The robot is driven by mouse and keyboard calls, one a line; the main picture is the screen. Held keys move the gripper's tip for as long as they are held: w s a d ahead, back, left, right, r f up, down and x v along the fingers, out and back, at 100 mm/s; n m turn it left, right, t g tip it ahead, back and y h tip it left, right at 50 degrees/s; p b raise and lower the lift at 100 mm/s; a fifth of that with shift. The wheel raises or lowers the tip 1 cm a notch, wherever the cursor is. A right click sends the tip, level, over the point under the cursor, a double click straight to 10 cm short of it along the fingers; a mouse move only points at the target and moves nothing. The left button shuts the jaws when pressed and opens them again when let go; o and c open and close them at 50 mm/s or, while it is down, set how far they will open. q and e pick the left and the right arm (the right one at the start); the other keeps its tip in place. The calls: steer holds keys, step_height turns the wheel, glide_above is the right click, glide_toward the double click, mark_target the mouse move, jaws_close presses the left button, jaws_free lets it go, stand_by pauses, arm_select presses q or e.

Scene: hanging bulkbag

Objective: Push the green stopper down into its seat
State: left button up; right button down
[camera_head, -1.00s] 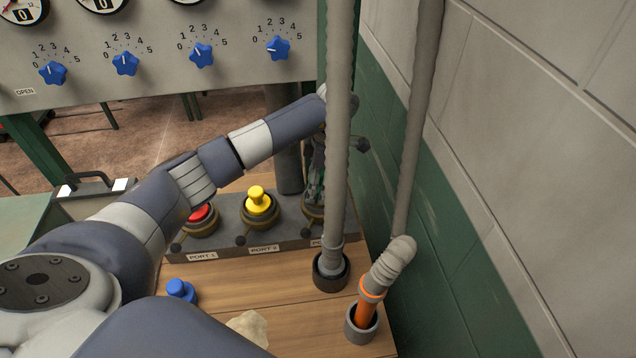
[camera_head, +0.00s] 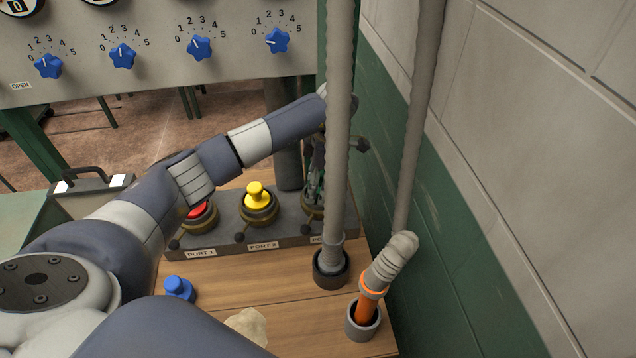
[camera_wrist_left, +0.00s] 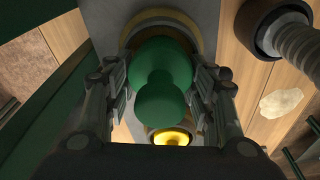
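The green stopper (camera_wrist_left: 162,75) shows from above in the left wrist view, with its round knob towards the camera and its wider body over a brass-coloured ring (camera_wrist_left: 160,18). My left gripper (camera_wrist_left: 162,82) has one finger on each side of the stopper; whether the fingers touch it is unclear. In the head view my left gripper (camera_head: 317,165) is at the rightmost port of the grey block, partly behind a grey hose, and the stopper is mostly hidden there. How deep the stopper sits cannot be seen. My right gripper is not in view.
The grey port block (camera_head: 228,240) also holds a yellow stopper (camera_head: 257,197) and a red one (camera_head: 198,210). A blue stopper (camera_head: 179,288) stands on the wooden table. Two grey hoses (camera_head: 338,130) (camera_head: 418,110) hang close to my left gripper, beside the green-and-grey wall (camera_head: 500,170).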

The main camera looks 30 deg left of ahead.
arm_select(q)
steer(key=shift+o, duration=1.4)
steer(key=r, duration=0.4)
steer(key=d+r, duration=0.1)
steer(key=r, duration=0.6)
steer(key=shift+w+d+r, duration=0.25)
steer(key=shift+w+r, duration=0.1)
steer(key=shift+r, duration=0.05)
